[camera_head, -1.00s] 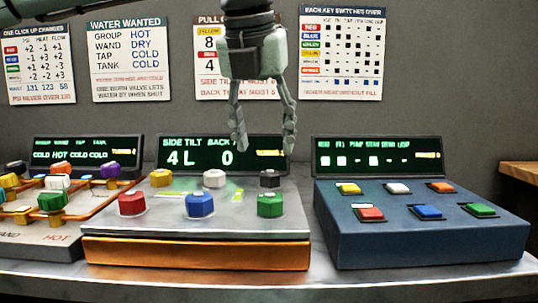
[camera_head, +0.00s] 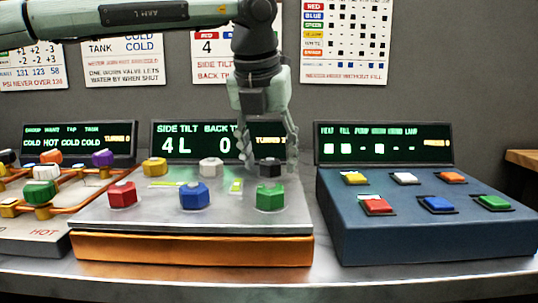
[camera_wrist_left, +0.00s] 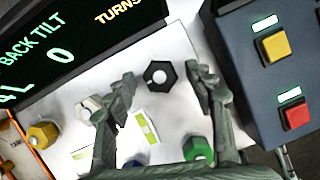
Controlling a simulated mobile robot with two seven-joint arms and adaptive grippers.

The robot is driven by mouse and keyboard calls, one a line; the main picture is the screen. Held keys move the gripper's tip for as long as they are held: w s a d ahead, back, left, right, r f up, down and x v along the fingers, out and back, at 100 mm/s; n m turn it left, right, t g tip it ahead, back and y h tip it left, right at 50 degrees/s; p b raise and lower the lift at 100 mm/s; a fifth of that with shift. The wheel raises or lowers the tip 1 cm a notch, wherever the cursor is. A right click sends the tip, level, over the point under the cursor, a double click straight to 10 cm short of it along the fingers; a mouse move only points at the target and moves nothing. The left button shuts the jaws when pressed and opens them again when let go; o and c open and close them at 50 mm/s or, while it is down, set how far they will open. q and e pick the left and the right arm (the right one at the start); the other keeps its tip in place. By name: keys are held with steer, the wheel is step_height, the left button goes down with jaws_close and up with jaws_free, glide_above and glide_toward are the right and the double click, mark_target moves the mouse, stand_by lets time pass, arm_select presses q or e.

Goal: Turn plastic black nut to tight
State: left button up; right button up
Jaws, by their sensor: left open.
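The black nut (camera_head: 270,168) sits at the back right of the grey-topped panel, behind the green nut (camera_head: 270,196). In the left wrist view the black nut (camera_wrist_left: 159,75) is a dark hexagon with a pale round centre, lying between and a little beyond my two open fingers. My left gripper (camera_head: 269,160) points down above the back right of the panel, its fingers spread. The left gripper (camera_wrist_left: 160,100) holds nothing. It cannot be told whether a finger touches the nut. My right gripper is not in view.
A white nut (camera_head: 210,168), yellow nut (camera_head: 155,167), red nut (camera_head: 122,194) and blue nut (camera_head: 194,195) share the panel. The tilt display (camera_head: 190,141) stands close behind. A blue button box (camera_head: 345,215) is at right, a pipe board (camera_head: 62,217) at left.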

arm_select(q)
steer(key=c, duration=1.2)
steer(key=shift+o, duration=0.2)
